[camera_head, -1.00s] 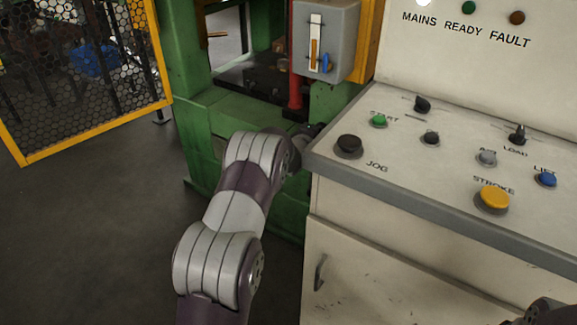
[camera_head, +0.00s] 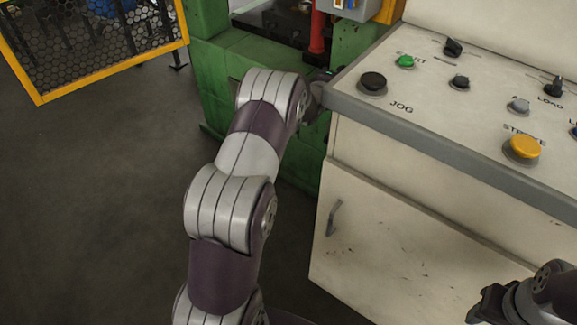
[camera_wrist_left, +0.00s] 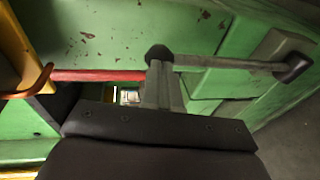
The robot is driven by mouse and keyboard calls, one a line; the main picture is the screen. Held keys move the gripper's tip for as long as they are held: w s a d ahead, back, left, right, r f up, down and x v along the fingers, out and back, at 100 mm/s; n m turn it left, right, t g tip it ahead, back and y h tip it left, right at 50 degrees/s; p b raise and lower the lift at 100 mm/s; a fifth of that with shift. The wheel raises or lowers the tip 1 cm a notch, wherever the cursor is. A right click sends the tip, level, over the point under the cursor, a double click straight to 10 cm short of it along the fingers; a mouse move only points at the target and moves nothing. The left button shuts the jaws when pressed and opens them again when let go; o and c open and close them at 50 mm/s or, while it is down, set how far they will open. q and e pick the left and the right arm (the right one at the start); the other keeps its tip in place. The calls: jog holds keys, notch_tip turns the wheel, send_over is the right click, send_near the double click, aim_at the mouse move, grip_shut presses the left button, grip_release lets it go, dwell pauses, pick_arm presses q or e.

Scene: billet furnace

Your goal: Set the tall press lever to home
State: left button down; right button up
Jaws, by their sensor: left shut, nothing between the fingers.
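A tall red post (camera_head: 317,35) stands at the front of the green press; its upper part is cut off by the picture edge. In the left wrist view a red bar (camera_wrist_left: 95,75) runs across the green metal towards a black knob-like end. A grey bar (camera_wrist_left: 225,63) with a black end runs right from there. I cannot tell which part is the tall lever. My left gripper (camera_wrist_left: 163,72) is shut and empty, its fingers close to the black knob; contact is unclear. In the head view it is mostly hidden behind the console corner. My right gripper (camera_head: 484,303) is at the lower right, its jaws unclear.
The control console (camera_head: 430,140) with buttons and knobs stands right of my left arm, its edge close to the wrist. A grey box (camera_head: 352,9) is on the press. A yellow-framed mesh guard (camera_head: 95,45) is at upper left. The floor at left is clear.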

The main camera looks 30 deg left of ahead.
pick_arm(q)
jog(key=s+f+t+b, duration=0.2)
jog(key=s+f+b, duration=0.3)
jog(key=s, duration=0.8)
jog(key=s+f+n+t+b, duration=0.1)
jog(key=s+f+t+b, duration=0.2)
jog(key=s, duration=1.1)
jog(key=shift+f+t+y+b, duration=0.3)
jog(key=shift+f+b, duration=1.3)
jog(key=shift+b, duration=1.1)
jog(key=shift+a, duration=0.1)
